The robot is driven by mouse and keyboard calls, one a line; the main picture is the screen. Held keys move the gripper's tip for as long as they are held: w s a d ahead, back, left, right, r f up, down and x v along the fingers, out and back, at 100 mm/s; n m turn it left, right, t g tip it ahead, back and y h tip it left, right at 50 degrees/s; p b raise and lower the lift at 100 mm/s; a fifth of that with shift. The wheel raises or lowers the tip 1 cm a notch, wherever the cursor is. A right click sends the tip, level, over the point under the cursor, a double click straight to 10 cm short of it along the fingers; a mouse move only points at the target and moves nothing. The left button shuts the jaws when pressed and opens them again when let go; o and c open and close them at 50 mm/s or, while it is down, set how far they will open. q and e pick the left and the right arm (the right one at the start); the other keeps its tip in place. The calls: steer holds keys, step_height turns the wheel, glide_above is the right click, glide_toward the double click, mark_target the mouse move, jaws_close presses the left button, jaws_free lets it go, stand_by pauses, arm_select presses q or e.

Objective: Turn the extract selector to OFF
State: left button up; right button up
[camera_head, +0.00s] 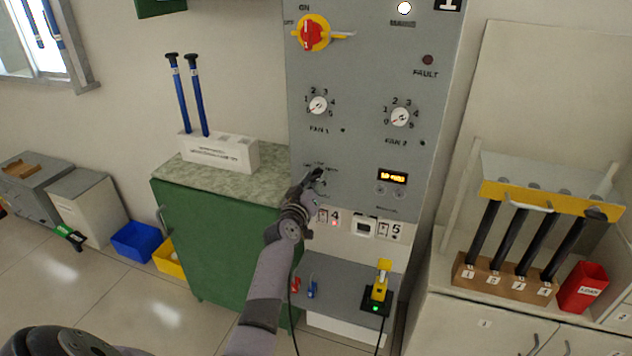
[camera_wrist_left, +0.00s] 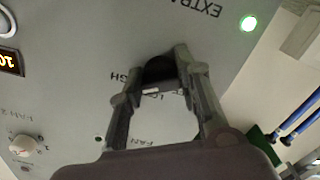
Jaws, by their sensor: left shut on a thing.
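The extract selector is a black knob (camera_wrist_left: 159,69) on the grey control panel (camera_head: 365,70). In the left wrist view it sits between my left gripper's fingertips (camera_wrist_left: 162,66), which are shut on it. A pale mark shows at its lower edge, near partly covered HIGH and LOW lettering; I cannot tell the exact setting. The word EXTRACT shows upside down above, beside a lit green lamp (camera_wrist_left: 249,22). In the head view my left gripper (camera_head: 314,179) reaches the lower left of the panel and mostly hides the selector. My right gripper is not in view.
Two fan dials (camera_head: 317,105) and a red-yellow switch (camera_head: 313,33) are higher on the panel. An amber display (camera_head: 393,177) is right of the gripper. A green cabinet (camera_head: 215,235) stands left; a black-handled tool rack (camera_head: 545,197) stands right.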

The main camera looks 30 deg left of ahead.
arm_select(q)
steer(key=c, duration=0.4)
steer(key=shift+o, duration=0.2)
steer(key=shift+n, duration=0.3)
steer(key=n+p, duration=0.1)
steer(key=n, duration=0.3)
steer(key=shift+d+n, duration=0.1)
steer(key=shift+n, duration=0.3)
steer(key=n+p, duration=0.1)
steer(key=n, duration=0.5)
steer(key=shift+r, duration=0.15)
steer(key=n+p, duration=0.1)
steer(key=n, duration=0.5)
steer(key=shift+r+n, duration=0.15)
steer(key=shift+n, duration=0.15)
steer(key=n+p, duration=0.2)
steer(key=n, duration=0.3)
steer(key=shift+n, duration=0.4)
